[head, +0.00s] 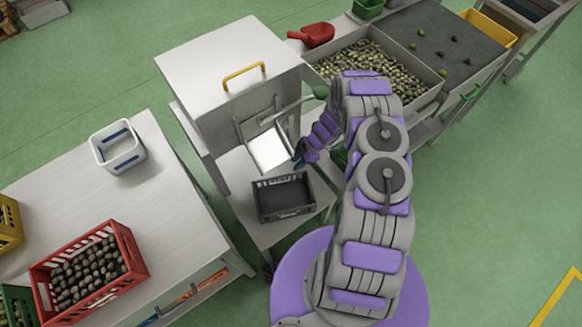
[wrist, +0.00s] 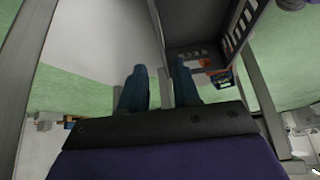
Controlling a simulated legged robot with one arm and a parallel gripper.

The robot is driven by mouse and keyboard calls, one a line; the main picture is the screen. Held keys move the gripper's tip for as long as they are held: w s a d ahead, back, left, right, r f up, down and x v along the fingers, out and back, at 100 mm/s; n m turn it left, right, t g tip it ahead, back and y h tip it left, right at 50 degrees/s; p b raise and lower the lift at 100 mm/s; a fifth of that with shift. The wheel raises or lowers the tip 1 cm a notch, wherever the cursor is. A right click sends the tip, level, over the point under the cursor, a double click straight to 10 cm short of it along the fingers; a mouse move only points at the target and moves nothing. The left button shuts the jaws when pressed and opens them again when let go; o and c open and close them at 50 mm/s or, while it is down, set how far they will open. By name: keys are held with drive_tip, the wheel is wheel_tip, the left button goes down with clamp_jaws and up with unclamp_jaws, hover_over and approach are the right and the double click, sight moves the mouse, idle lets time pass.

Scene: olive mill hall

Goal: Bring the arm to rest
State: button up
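My arm (head: 372,255) reaches up from the purple base and bends over toward the machine. My gripper (head: 298,166) is beside the machine's metal chute (head: 268,150), just above the far right part of a dark empty crate (head: 263,206). In the wrist view my gripper (wrist: 160,84) shows two blue-grey fingers apart with nothing between them. The dark crate also shows in the wrist view (wrist: 195,22), beyond the fingers. Part of the machine's right side is hidden behind my arm.
A steel cabinet with a yellow handle (head: 243,75) stands behind the chute. At right is a bin of olives (head: 372,68) with a red scoop (head: 318,35). At left, a table (head: 170,225) holds a white basket (head: 118,147) and a red crate (head: 88,272) of olives. Green floor is clear at right.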

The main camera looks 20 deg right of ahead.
drive_tip(key=shift+v, duration=1.4)
